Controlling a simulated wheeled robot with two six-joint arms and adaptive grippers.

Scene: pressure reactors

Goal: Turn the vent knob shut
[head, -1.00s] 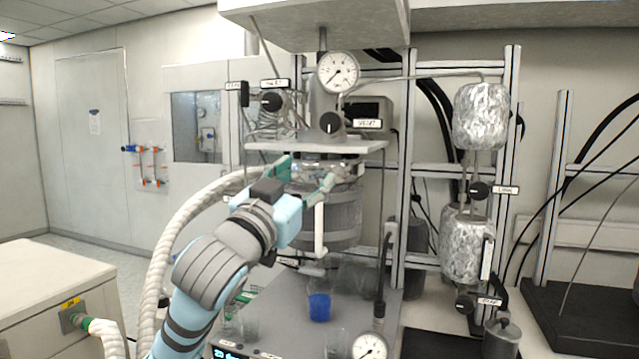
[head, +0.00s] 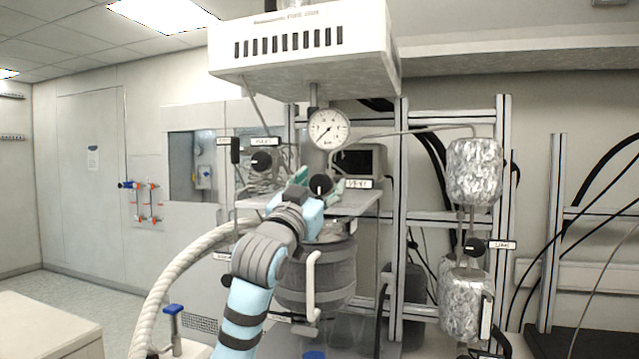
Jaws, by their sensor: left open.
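The vent knob (head: 320,184) is round and black with a pale pointer mark. It sits on the front of the reactor head, below the round pressure gauge (head: 328,130). Its white label (head: 358,184) is to the right, with small blurred lettering. My left gripper (head: 319,183) is open, with one green fingertip on each side of the knob. I cannot tell whether the fingertips touch it. My wrist covers the area just below the knob. My right gripper is not in view.
Another black knob (head: 261,162) is on the left of the reactor head. A third knob (head: 473,245) is on the right rack by the foil-wrapped vessels (head: 474,172). The grey reactor vessel (head: 335,280) hangs below the shelf. A white housing (head: 305,50) overhangs above.

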